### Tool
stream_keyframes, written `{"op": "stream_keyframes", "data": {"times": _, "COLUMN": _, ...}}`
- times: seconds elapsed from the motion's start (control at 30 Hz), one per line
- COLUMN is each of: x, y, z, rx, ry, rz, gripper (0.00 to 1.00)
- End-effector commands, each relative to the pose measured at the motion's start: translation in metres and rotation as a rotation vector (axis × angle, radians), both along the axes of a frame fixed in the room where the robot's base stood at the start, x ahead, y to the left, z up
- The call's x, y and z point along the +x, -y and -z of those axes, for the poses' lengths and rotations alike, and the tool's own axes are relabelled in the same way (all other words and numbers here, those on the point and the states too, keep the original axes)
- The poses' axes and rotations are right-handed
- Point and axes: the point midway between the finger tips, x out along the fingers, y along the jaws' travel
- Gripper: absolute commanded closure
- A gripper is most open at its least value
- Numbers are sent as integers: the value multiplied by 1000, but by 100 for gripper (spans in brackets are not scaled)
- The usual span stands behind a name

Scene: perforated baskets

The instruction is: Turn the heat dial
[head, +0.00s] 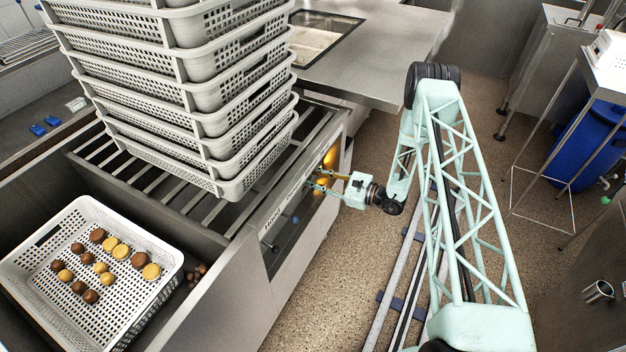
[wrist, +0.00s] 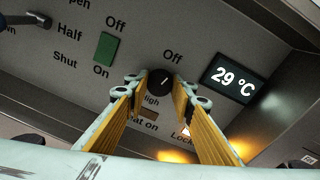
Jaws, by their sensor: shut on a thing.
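The heat dial (wrist: 160,86) is a round black knob with a light pointer mark, on the grey control panel in the wrist view. "Off" is printed above it and "High" below. The pointer leans up and to the right, near the "Off" label. My gripper (wrist: 161,88) has its two yellow-sided fingers on either side of the dial, shut on it. The fingertips hide part of the print around it. In the head view my gripper (head: 317,181) reaches left to the panel on the machine's front, and the dial is too small to make out.
Left of the dial are a green switch (wrist: 106,47) marked Off and On and a lever (wrist: 28,20) marked Half and Shut. A display (wrist: 228,82) reads 29 °C. Stacked white baskets (head: 190,90) stand above the panel; another basket (head: 160,290) holds brown and yellow balls.

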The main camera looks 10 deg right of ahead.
Motion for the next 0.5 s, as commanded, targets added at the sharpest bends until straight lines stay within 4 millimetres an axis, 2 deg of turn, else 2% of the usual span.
{"op": "stream_keyframes", "data": {"times": 0.5, "x": 0, "y": 0, "z": -1, "rx": -176, "ry": 204, "rz": 1, "gripper": 88}}
